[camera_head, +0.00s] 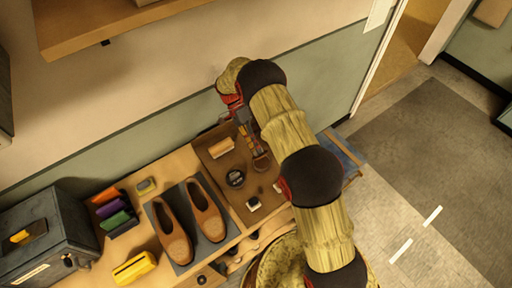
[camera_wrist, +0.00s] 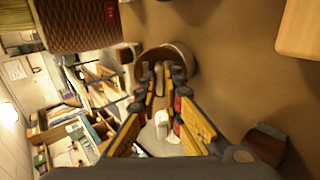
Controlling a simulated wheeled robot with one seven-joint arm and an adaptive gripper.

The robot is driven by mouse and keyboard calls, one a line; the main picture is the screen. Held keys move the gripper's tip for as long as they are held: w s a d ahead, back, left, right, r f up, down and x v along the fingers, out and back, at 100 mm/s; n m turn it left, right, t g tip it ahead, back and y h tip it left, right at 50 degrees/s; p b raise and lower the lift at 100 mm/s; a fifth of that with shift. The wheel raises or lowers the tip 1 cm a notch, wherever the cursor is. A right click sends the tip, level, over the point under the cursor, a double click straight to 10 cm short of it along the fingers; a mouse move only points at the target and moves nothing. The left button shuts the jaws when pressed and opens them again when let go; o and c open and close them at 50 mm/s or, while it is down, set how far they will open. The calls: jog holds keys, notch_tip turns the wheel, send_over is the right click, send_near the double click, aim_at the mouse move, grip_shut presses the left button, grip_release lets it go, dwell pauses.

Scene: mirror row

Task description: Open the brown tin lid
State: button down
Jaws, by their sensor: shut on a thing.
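A round brown tin (camera_head: 262,162) stands on the brown tray (camera_head: 229,200) on the bench, near its right side. In the wrist view the brown tin (camera_wrist: 182,58) is just beyond the fingertips. My gripper (camera_head: 257,151) reaches down to it from behind in the head view. In the wrist view my gripper (camera_wrist: 162,72) has its yellow fingers converging at the tin's near rim, shut on its lid. The fingers hide part of the lid, so I cannot tell whether it is raised.
A dark round tin (camera_head: 235,178), a wooden brush (camera_head: 220,147) and a small dark jar (camera_head: 253,204) share the tray. Brown shoes (camera_head: 172,232) stand on a dark mat to the left. A grey metal box (camera_head: 42,235) is at far left. A wall runs behind.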

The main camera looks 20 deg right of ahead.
dwell(0.4)
jog(key=c, duration=1.9)
grip_release()
notch_tip(320, 180, up, 10)
jog(key=shift+w, duration=0.1)
